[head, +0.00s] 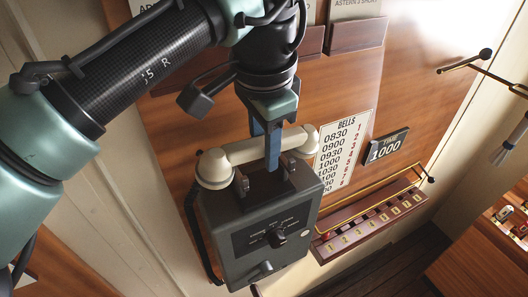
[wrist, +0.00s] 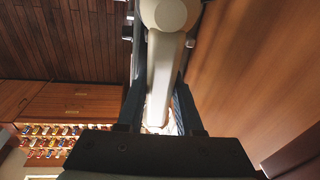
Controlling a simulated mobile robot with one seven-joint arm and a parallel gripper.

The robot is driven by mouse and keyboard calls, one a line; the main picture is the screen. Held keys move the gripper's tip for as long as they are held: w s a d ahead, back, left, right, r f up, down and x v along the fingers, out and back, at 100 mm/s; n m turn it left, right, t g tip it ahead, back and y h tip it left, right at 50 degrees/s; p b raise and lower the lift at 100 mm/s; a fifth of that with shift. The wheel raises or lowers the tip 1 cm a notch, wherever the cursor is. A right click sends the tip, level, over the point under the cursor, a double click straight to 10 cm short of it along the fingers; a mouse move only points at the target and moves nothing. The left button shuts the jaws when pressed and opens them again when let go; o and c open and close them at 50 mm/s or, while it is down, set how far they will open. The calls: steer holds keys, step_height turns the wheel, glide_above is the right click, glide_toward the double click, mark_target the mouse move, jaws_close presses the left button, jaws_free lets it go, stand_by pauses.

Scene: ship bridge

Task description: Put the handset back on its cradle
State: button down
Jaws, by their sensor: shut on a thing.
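The cream handset (head: 240,153) lies lengthwise across the top of a dark grey phone box (head: 275,215) in the head view. Its left end hangs past the box's left side and its right end is by the right edge. The dark cradle prongs (head: 241,183) rise from the box top close by the handset. I cannot tell whether it rests in them or is just above. My gripper (head: 272,152) points down, its blue fingers shut on the middle of the handset. The wrist view shows the handset (wrist: 162,75) running between both fingers, with its rounded end at the top.
The box is on a wooden wall panel. A bells list (head: 343,155), a time plate (head: 387,147) and a brass-railed rack of numbered slots (head: 370,222) are to its right. A black cord (head: 193,225) hangs at the box's left. A wooden cabinet (head: 480,262) stands at lower right.

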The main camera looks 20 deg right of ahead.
steer(key=f, duration=0.1)
steer(key=f+b, duration=0.1)
steer(key=f, duration=0.1)
steer(key=shift+w+a, duration=0.2)
steer(key=shift+w, duration=0.2)
steer(key=shift+w+d, duration=0.35)
steer(key=c, duration=0.9)
jaws_free()
steer(key=shift+s, duration=0.1)
steer(key=o, duration=0.3)
steer(key=shift+s+a+r, duration=0.15)
steer(key=shift+s+a, duration=0.05)
steer(key=shift+s, duration=0.05)
steer(key=shift+o, duration=0.2)
steer(key=shift+w, duration=0.15)
steer(key=shift+d+f+b, duration=0.1)
steer(key=shift+f+b, duration=0.1)
steer(key=shift+b, duration=0.1)
steer(key=shift+f+b, duration=0.25)
steer(key=shift+b, duration=0.15)
steer(key=r+b, duration=0.1)
steer(key=r, duration=0.3)
steer(key=s+r+b, duration=0.1)
steer(key=r+b, duration=0.1)
steer(key=r, duration=0.3)
steer(key=r+b, duration=0.1)
steer(key=r, duration=0.3)
steer(key=shift+s+r, duration=0.2)
steer(key=shift+s, duration=0.1)
